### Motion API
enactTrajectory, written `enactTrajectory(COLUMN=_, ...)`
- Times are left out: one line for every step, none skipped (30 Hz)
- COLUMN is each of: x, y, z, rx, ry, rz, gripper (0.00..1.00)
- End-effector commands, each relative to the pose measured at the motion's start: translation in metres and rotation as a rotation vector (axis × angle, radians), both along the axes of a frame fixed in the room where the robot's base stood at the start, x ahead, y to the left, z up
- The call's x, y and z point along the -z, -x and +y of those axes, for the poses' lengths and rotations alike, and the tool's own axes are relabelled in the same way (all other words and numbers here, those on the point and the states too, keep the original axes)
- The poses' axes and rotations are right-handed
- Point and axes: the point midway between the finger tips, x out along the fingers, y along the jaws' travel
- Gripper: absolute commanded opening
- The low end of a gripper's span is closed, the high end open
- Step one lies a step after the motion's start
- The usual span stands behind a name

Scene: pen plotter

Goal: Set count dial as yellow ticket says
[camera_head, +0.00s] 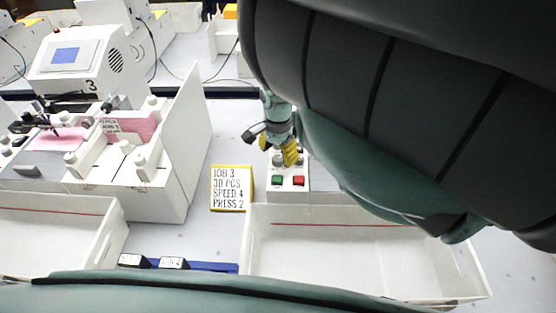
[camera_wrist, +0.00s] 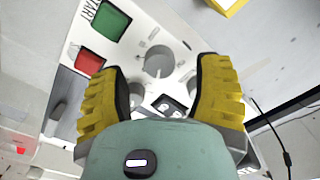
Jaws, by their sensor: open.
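The yellow ticket (camera_head: 232,188) stands left of the control box and reads JOB 3, 30 PCS, SPEED 4, PRESS 2. Its yellow edge shows at the top of the wrist view (camera_wrist: 228,4). The white control box (camera_head: 290,197) has a green button (camera_head: 277,181), a red button (camera_head: 299,181) and grey dials. My gripper (camera_wrist: 162,78) is open above the box, its yellow fingers on either side of a round grey dial (camera_wrist: 158,60). I cannot tell whether they touch it. The dial's label and setting are not readable, so I cannot tell which dial it is.
A white plotter (camera_head: 75,65) marked 3 stands at the left behind a white side panel (camera_head: 188,145). Empty-looking white bins (camera_head: 350,215) lie in front. A blue rail (camera_head: 205,266) with small labelled blocks lies between them. My arm covers the upper right.

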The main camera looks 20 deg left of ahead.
Motion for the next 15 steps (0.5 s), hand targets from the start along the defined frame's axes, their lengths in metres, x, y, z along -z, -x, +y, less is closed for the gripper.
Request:
enactTrajectory(x=0.006, y=0.001, z=0.002, rx=0.000, ry=-0.003, rz=0.002, gripper=0.64)
enactTrajectory(x=0.009, y=0.001, z=0.002, rx=0.000, ry=-0.003, rz=0.001, gripper=0.64)
enactTrajectory(x=0.012, y=0.000, z=0.002, rx=-0.001, ry=-0.003, rz=0.001, gripper=0.64)
enactTrajectory(x=0.014, y=0.000, z=0.001, rx=-0.001, ry=-0.001, rz=0.000, gripper=0.64)
enactTrajectory(x=0.016, y=0.000, z=0.001, rx=-0.001, ry=-0.001, rz=0.000, gripper=0.64)
enactTrajectory(x=0.018, y=0.000, z=0.001, rx=-0.001, ry=0.000, rz=0.000, gripper=0.64)
enactTrajectory(x=0.019, y=0.000, z=0.001, rx=-0.002, ry=0.000, rz=-0.001, gripper=0.64)
enactTrajectory(x=0.020, y=0.000, z=0.001, rx=-0.002, ry=0.000, rz=-0.001, gripper=0.64)
enactTrajectory(x=0.021, y=0.000, z=0.000, rx=-0.002, ry=0.000, rz=-0.001, gripper=0.64)
enactTrajectory(x=0.022, y=0.000, z=0.000, rx=-0.002, ry=0.001, rz=0.000, gripper=0.64)
enactTrajectory(x=0.022, y=0.000, z=0.000, rx=-0.001, ry=0.001, rz=0.000, gripper=0.64)
enactTrajectory(x=0.023, y=0.000, z=0.000, rx=-0.001, ry=0.001, rz=0.000, gripper=0.64)
enactTrajectory(x=0.023, y=0.000, z=0.000, rx=-0.001, ry=0.001, rz=0.000, gripper=0.64)
enactTrajectory(x=0.023, y=0.000, z=0.000, rx=-0.001, ry=0.002, rz=-0.001, gripper=0.64)
enactTrajectory(x=0.023, y=0.000, z=0.000, rx=-0.001, ry=0.002, rz=-0.001, gripper=0.64)
